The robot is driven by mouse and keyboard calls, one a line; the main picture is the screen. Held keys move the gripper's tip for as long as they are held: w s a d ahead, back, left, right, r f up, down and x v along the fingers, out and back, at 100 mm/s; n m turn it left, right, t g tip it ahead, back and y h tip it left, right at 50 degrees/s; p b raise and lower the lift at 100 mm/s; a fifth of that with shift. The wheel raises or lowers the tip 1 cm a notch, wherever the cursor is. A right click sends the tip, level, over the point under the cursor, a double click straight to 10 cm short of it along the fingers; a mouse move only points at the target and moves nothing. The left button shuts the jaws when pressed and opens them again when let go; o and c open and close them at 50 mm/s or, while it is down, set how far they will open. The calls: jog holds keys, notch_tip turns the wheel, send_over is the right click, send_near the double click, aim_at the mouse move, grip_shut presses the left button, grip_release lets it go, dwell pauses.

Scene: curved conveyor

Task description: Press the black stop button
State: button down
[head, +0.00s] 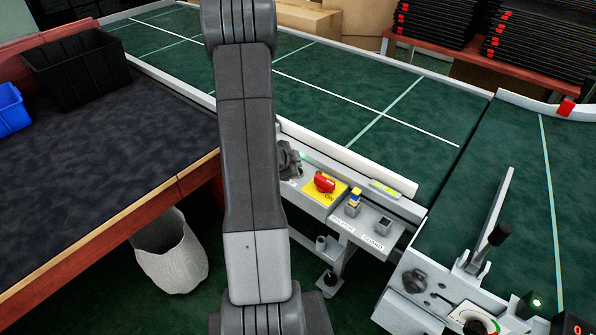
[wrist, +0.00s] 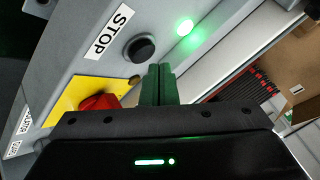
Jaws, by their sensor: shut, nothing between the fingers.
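The black stop button (wrist: 141,49) is a round black knob on the grey control panel (wrist: 82,60) in the wrist view, beside a white STOP label (wrist: 109,32). My gripper (wrist: 158,72) has its two green fingers together with nothing between them. In the picture the fingertips lie just below and right of the button; I cannot tell how far above the panel they are. In the head view my arm covers much of the area, and I cannot make out the black button there.
A lit green lamp (wrist: 184,27) is beside the button. The green conveyor belt (head: 330,90) runs behind the panel. A black bin (head: 78,70) stands left.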

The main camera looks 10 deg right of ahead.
jog(key=shift+f, duration=0.1)
jog(key=shift+f, duration=0.35)
jog(key=shift+f+b, duration=0.45)
dwell(0.6)
jog(key=shift+r, duration=0.15)
jog(key=shift+r+p, duration=0.75)
jog(key=shift+p, duration=0.25)
jog(key=shift+r, duration=0.1)
notch_tip(320, 180, up, 5)
jog(key=p, duration=0.5)
jog(key=shift+f, duration=0.2)
